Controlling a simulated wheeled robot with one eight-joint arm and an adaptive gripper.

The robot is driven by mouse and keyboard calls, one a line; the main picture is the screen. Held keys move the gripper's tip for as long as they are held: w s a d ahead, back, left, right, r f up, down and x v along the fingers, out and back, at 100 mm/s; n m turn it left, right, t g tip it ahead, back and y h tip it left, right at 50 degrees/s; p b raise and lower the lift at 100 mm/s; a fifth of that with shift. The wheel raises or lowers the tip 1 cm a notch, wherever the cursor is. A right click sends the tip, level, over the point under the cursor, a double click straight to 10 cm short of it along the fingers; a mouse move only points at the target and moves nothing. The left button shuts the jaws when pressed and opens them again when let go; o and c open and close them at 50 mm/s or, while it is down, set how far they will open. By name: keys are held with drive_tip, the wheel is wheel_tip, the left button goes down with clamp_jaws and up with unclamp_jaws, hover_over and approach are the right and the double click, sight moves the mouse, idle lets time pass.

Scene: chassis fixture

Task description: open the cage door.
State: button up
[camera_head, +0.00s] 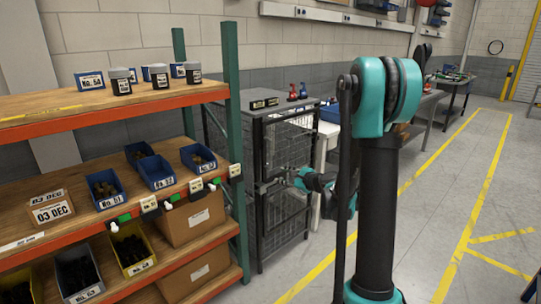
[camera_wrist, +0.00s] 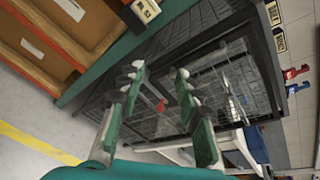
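The cage (camera_head: 252,215) is a dark-framed wire-mesh box with a grey top, standing beyond the shelf rack. Its mesh door (camera_head: 284,224) faces the aisle and looks flush with the frame. A dark horizontal bar crosses it at mid-height. In the wrist view the cage door (camera_wrist: 205,85) fills the middle, tilted. My gripper (camera_wrist: 157,73) is open, its two green fingers apart with mesh showing between them. A small red mark shows between the fingers. In the head view my gripper (camera_head: 286,178) is at the door's mid-height, partly hidden by my arm; contact cannot be told.
A shelf rack (camera_head: 237,150) with blue bins, jars and cardboard boxes stands left of the cage. A white bin (camera_head: 320,140) and workbenches stand beyond. The floor (camera_head: 440,225) at right is clear, with yellow lines.

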drive_tip(key=w+d+f+m+t, duration=0.1)
drive_tip(key=w+d+m+t, duration=0.2)
drive_tip(key=w+m, duration=0.5)
drive_tip(key=m, duration=0.2)
approach(271, 154)
drive_tip(key=shift+t, duration=0.4)
drive_tip(key=x, duration=1.1)
drive_tip(key=shift+f, duration=0.35)
drive_tip(key=shift+s, duration=0.1)
clamp_jaws()
